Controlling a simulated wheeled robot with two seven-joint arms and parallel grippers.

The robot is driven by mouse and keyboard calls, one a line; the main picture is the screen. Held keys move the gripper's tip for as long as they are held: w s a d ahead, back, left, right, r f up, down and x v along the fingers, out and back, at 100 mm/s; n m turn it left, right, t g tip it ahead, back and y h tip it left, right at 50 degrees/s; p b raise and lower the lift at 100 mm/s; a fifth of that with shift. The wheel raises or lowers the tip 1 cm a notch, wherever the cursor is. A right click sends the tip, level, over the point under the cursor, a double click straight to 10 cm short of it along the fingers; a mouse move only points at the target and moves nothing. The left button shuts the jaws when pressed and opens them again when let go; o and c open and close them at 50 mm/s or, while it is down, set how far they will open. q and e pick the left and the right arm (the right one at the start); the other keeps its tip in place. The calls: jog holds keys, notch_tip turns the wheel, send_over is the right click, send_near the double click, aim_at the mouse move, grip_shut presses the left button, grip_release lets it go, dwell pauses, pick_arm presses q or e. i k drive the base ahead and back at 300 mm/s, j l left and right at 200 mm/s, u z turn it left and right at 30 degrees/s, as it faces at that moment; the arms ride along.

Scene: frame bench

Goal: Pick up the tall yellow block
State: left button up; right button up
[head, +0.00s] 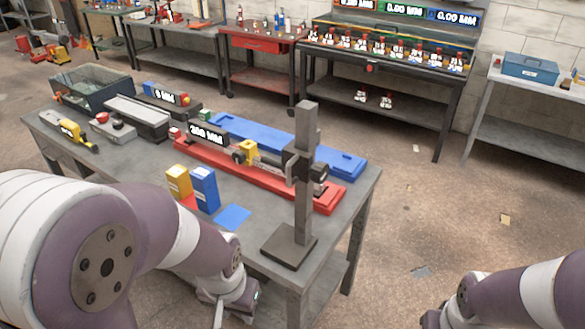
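The tall yellow block (178,182) stands upright on the grey bench, left of a slightly larger blue block (205,188). Both carry small markings that are too small to read. A red flat patch (189,203) shows at the foot of the blocks, and a flat blue patch (233,217) lies to their right. My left gripper (228,305) is low at the front edge of the bench, apart from the yellow block and nearer to me; its fingers are too small and partly cut off to read. My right arm enters at the lower right; its gripper is mostly cut off by the frame.
A grey post on a square base (289,246) stands at the bench's right front corner. A red rail (330,201) and a blue rail (270,138) lie behind the blocks. A yellow tool (72,131) and a clear bin (92,88) are at left.

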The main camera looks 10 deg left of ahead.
aim_at(178, 180)
jog(key=u, duration=1.25)
jog(key=i+j+z, duration=0.2)
jog(key=z, duration=0.3)
jog(key=i+j+z, duration=0.1)
jog(key=j+z, duration=0.4)
jog(key=i+j, duration=0.15)
jog(key=j, duration=0.25)
jog(key=i+j+z, duration=0.1)
jog(key=j, duration=0.35)
jog(key=i+j+z, duration=0.1)
jog(key=j, duration=0.3)
jog(key=i+j, duration=0.2)
jog(key=j, duration=0.25)
jog(key=i+j+z, duration=0.1)
jog(key=j, duration=0.35)
jog(key=i+l, duration=0.15)
jog(key=i, duration=0.2)
